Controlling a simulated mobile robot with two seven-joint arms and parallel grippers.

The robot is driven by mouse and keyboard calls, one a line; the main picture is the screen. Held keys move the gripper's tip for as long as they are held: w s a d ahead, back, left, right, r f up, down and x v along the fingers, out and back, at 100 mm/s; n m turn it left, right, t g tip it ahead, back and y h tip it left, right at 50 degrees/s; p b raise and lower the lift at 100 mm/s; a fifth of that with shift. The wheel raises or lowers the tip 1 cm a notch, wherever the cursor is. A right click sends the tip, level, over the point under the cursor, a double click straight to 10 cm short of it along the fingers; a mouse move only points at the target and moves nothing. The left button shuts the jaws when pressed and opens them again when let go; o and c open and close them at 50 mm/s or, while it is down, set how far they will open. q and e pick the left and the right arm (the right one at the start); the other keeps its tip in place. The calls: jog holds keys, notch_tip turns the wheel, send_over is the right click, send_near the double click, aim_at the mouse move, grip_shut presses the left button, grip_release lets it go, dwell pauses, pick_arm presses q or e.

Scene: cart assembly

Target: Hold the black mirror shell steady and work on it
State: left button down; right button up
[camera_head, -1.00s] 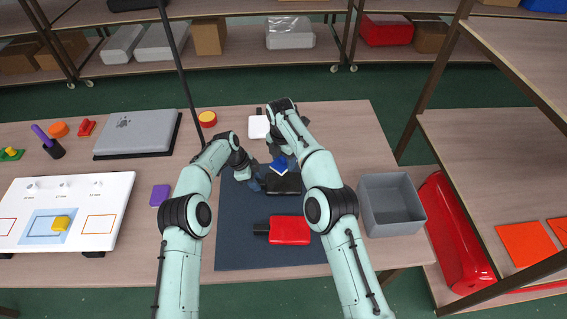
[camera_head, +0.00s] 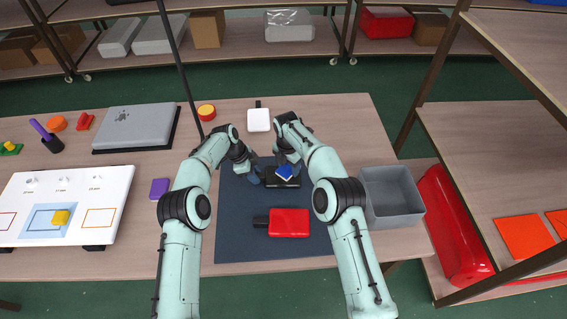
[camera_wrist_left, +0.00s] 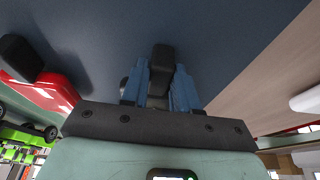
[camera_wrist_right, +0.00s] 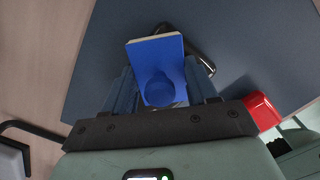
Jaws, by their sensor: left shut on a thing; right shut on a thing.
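The black mirror shell (camera_head: 290,184) lies on the dark mat (camera_head: 235,235), partly hidden by my grippers and the blue block. My left gripper (camera_head: 256,178) is shut on its black stem (camera_wrist_left: 161,62), at the shell's left end. My right gripper (camera_head: 283,165) is shut on the round knob of a blue block (camera_head: 284,173). The block also shows large in the right wrist view (camera_wrist_right: 155,55), with a pale layer along its edge. The block is over the shell (camera_wrist_right: 203,55); I cannot tell whether they touch.
A red mirror shell (camera_head: 289,223) lies nearer on the mat, and a white one (camera_head: 258,121) lies beyond it. A grey bin (camera_head: 391,192) stands at the right. At the left are a purple block (camera_head: 159,189), a white board (camera_head: 112,190) and a grey case (camera_head: 136,128).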

jog(key=shift+d, duration=0.55)
jog(key=shift+a, duration=1.5)
jog(key=shift+r, duration=4.1)
pick_arm(q)
jog(key=c, duration=0.8)
grip_release()
